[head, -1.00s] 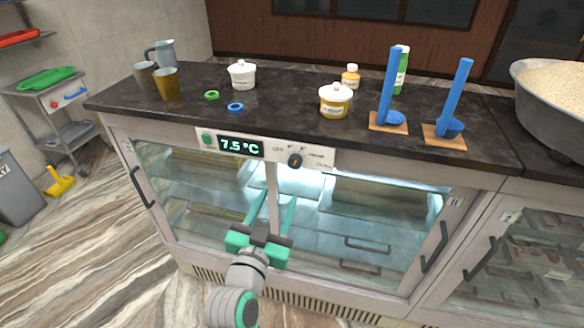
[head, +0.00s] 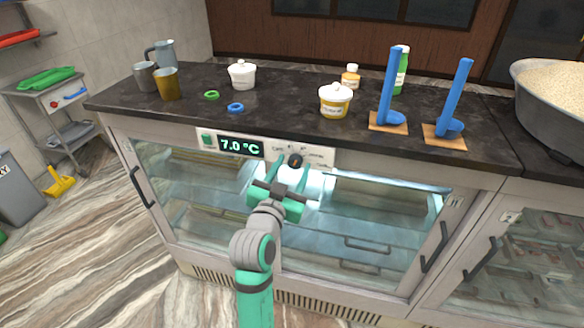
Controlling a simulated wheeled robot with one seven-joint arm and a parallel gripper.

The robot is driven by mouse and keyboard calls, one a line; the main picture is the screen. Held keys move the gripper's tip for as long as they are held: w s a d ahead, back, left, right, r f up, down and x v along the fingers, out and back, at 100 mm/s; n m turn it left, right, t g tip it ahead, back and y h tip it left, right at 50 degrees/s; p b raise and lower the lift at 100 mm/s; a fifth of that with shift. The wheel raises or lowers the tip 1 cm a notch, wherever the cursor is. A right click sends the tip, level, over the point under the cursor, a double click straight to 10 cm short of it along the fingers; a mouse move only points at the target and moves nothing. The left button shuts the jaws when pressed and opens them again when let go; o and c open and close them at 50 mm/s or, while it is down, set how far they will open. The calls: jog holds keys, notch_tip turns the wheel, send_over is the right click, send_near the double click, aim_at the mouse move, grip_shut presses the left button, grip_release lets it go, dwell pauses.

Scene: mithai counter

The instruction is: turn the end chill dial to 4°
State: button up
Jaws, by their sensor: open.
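The chill dial (head: 295,160) is a round black knob with an orange mark, on a pale control panel (head: 320,156) along the top front of the glass cabinet. The green digits of the display (head: 240,146) to its left read 7.0 °C. My gripper (head: 288,174) is open, with its two green fingers pointing up at the panel just below the dial. The fingertips are close to the dial's lower edge; I cannot tell whether they touch it. Small print around the dial is too small to read fully.
The dark countertop (head: 290,122) overhangs just above the panel. It holds a white-lidded jar (head: 335,101), a white pot (head: 242,75), cups and blue ladles on wooden bases (head: 388,122). Door handles (head: 434,247) stick out from the cabinet front.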

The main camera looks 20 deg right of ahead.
jog(key=shift+w+d, duration=0.1)
jog(key=shift+w, duration=0.1)
jog(key=c, duration=1)
jog(key=shift+c, duration=0.2)
jog(key=shift+n, duration=0.4)
jog(key=n, duration=0.2)
jog(key=shift+n, duration=0.3)
jog(key=shift+f+n, duration=0.1)
jog(key=shift+n, duration=2.1)
